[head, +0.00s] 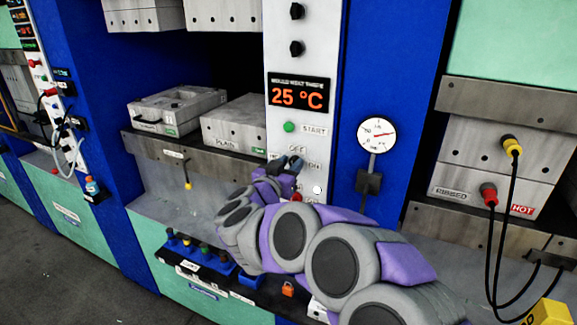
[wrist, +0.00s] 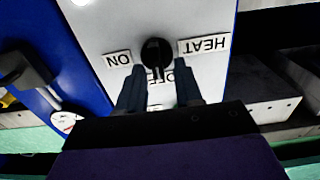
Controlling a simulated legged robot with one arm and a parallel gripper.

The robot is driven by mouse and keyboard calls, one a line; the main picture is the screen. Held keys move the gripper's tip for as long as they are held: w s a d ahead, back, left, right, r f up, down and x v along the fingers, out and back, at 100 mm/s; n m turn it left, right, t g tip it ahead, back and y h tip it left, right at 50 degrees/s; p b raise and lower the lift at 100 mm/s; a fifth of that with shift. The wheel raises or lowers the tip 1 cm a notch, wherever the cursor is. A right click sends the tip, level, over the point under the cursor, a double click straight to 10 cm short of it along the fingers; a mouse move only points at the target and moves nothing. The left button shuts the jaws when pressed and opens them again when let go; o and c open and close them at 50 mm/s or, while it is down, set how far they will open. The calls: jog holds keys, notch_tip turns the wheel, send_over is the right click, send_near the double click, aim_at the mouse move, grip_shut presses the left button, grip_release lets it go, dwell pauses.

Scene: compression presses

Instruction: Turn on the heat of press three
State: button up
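The heat knob (wrist: 157,53) is a black rotary switch on a white control panel. The wrist view is upside down: the ON label (wrist: 118,60) is left of the knob, the HEAT label (wrist: 205,45) right, and the OFF label (wrist: 181,73) just below, partly covered. The knob's grip looks roughly in line with OFF. My gripper (wrist: 157,75) is open, its two dark fingers apart, just short of the knob and not closed on it. In the head view my gripper (head: 288,164) is at the panel (head: 304,65) and hides the knob. No press number is readable.
A display (head: 298,94) reads 25 °C above a green START button (head: 289,127). A round gauge (head: 378,134) and black handle (head: 369,182) are right of the panel. A PLAIN mould (head: 233,125) is at left. A RIBBED mould (head: 502,160) marked HOT has cables at right.

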grip_shut()
jog(key=shift+d+m, duration=0.1)
jog(key=shift+m, duration=0.3)
jog(key=m+b, duration=0.1)
jog(key=m, duration=0.4)
jog(key=f+m+b, duration=0.1)
jog(key=m, duration=0.5)
jog(key=d+m+b, duration=0.1)
jog(key=m+b, duration=0.1)
jog(key=m, duration=0.4)
jog(key=shift+s+f, duration=0.25)
jog(key=shift+f, duration=0.25)
dwell(0.3)
jog(key=shift+o, duration=0.5)
grip_release()
jog(key=shift+r, duration=0.2)
